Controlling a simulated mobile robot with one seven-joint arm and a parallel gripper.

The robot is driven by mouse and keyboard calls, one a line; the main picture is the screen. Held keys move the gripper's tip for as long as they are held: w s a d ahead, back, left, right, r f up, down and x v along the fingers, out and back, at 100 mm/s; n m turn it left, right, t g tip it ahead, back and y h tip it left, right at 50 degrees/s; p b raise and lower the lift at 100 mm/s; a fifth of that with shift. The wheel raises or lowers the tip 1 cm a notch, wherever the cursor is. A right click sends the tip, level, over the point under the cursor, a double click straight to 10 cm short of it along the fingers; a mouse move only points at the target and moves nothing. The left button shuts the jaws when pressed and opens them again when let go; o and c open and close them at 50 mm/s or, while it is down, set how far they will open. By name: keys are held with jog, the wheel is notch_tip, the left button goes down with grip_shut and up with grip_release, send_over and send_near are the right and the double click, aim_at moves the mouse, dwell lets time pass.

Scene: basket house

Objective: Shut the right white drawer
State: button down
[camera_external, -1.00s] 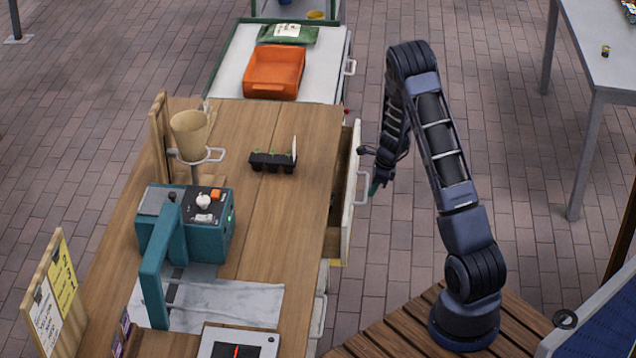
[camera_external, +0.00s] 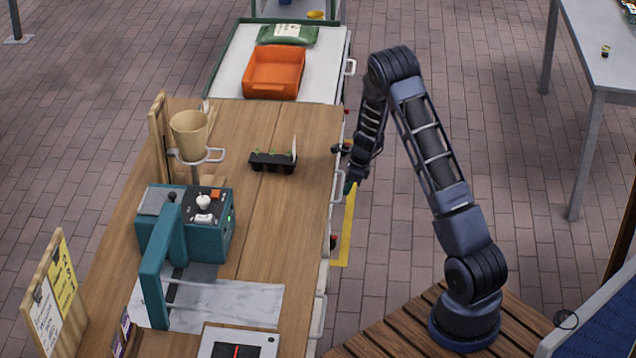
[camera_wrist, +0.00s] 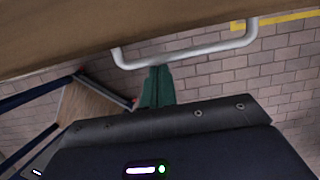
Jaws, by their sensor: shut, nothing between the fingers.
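The right white drawer (camera_external: 336,215) is at the right side of the wooden workbench, and its front now sits close to the bench edge. Its white bar handle (camera_external: 338,187) shows in the external view and across the top of the wrist view (camera_wrist: 185,57). My gripper (camera_external: 350,187) is at the drawer front beside the handle. In the wrist view its green fingers (camera_wrist: 157,85) are together with nothing between them, right by the handle bar. Whether they touch the drawer front is hidden.
The wooden workbench (camera_external: 300,215) holds a teal machine (camera_external: 205,230), a black seedling tray (camera_external: 271,161) and a tan cup on a stand (camera_external: 190,135). An orange bin (camera_external: 273,72) is on the white cart behind. Open brick floor lies right of the bench.

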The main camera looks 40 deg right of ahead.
jog(key=shift+w+a+r, duration=0.15)
jog(key=shift+w+a, duration=0.15)
jog(key=shift+a, duration=0.1)
jog(key=s+d+r, duration=0.5)
jog(key=r, duration=0.5)
jog(key=shift+s+d, duration=0.2)
jog(key=shift+d, duration=0.15)
jog(key=s+a+r+n, duration=0.4)
jog(key=s+a+r, duration=0.1)
jog(key=r, duration=0.3)
jog(key=s+a+r+n, duration=0.5)
jog(key=r, duration=0.3)
jog(key=s+a+r+n, duration=0.4)
jog(key=s+a+r, duration=0.2)
jog(key=r, duration=0.2)
jog(key=s+a+r+n, duration=0.2)
jog(key=s+n, duration=0.2)
jog(key=s, duration=0.4)
jog(key=s+a+r+n+t+h, duration=0.1)
jog(key=s+a+r+n, duration=0.1)
jog(key=s+n, duration=0.3)
jog(key=s+a+r+n+t+h, duration=0.1)
jog(key=s+n, duration=0.4)
jog(key=s, duration=0.6)
jog(key=shift+a+r, duration=0.45)
jog(key=shift+r, duration=0.65)
